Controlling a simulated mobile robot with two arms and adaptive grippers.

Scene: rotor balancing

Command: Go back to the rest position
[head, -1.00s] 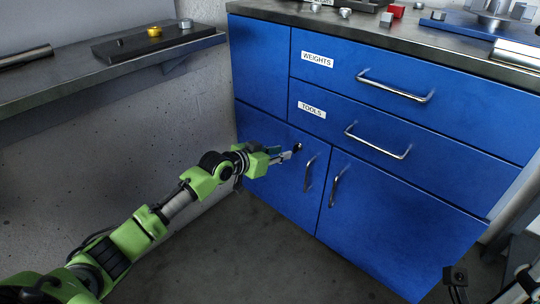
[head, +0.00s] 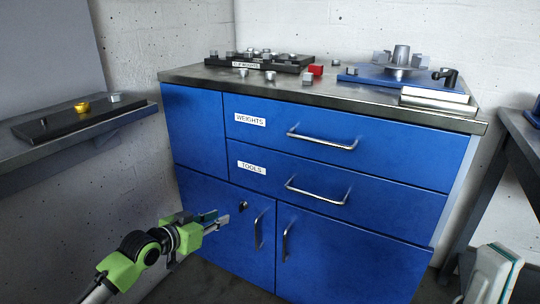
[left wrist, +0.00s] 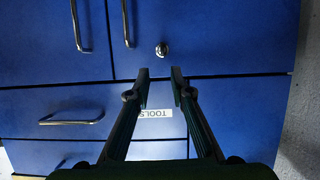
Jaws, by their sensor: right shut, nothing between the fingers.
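My left gripper (head: 222,219) is in front of the lower left door of the blue cabinet (head: 335,255). In the left wrist view its two fingertips (left wrist: 159,75) are apart with nothing between them, pointing toward the cabinet front. A round lock (head: 243,205) on that door lies just beyond the fingertips; it also shows in the left wrist view (left wrist: 162,49), clear of the fingers. I cannot tell whether the gripper touches the door. My right gripper is out of view.
The WEIGHTS drawer (head: 380,151) and TOOLS drawer (head: 390,197) are shut. A shelf (head: 135,115) is at left. A pale teal-striped object (head: 492,274) stands at lower right.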

